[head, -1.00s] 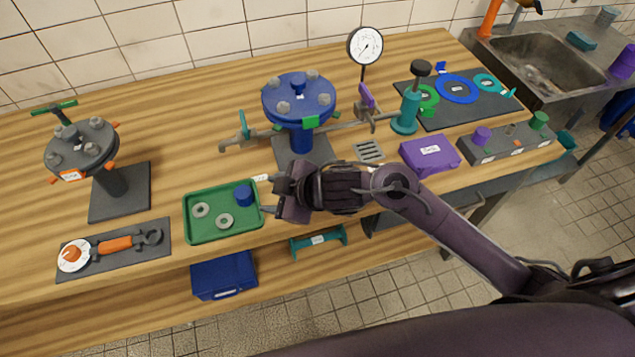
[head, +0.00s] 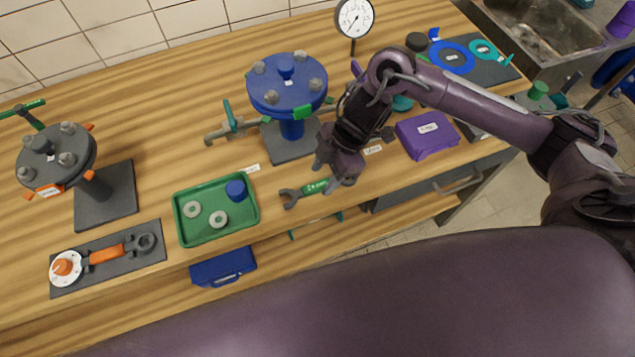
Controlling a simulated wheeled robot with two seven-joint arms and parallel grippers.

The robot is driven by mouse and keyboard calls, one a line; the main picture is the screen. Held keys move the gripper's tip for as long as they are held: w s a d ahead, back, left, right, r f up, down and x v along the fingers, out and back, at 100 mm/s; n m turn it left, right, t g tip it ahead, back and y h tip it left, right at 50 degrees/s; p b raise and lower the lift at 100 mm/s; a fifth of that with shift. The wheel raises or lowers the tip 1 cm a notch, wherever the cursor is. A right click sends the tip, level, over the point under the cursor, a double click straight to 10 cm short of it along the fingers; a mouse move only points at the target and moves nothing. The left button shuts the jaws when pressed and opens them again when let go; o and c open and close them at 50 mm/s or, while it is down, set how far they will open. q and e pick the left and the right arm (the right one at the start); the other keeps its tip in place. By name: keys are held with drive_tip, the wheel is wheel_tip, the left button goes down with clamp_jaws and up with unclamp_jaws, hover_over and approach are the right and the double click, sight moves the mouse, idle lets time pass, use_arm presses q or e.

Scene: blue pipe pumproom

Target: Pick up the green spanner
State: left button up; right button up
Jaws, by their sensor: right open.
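The green spanner (head: 313,188) lies on the wooden bench just right of the green tray. Its grey open-jaw end points left, its green handle carries a white label, and its right end is hidden by my right gripper. My right gripper (head: 331,177) is open and points down over the handle, with its fingertips close to it. I cannot tell whether they touch it or sit around it. My left gripper is not in view.
A green tray (head: 178,217) with washers and a blue cap stands left of the spanner. A blue flanged stand (head: 288,88) is behind, and a purple box (head: 427,134) to the right. An orange spanner (head: 105,254) lies on a dark mat at far left. The bench's front edge is close.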

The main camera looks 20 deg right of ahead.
sight(320, 186)
drive_tip(key=shift+x, duration=1.1)
drive_tip(key=shift+a+f, duration=0.1)
drive_tip(key=shift+f, duration=0.2)
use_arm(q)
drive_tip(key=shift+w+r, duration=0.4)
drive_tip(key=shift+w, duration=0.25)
use_arm(e)
clamp_jaws()
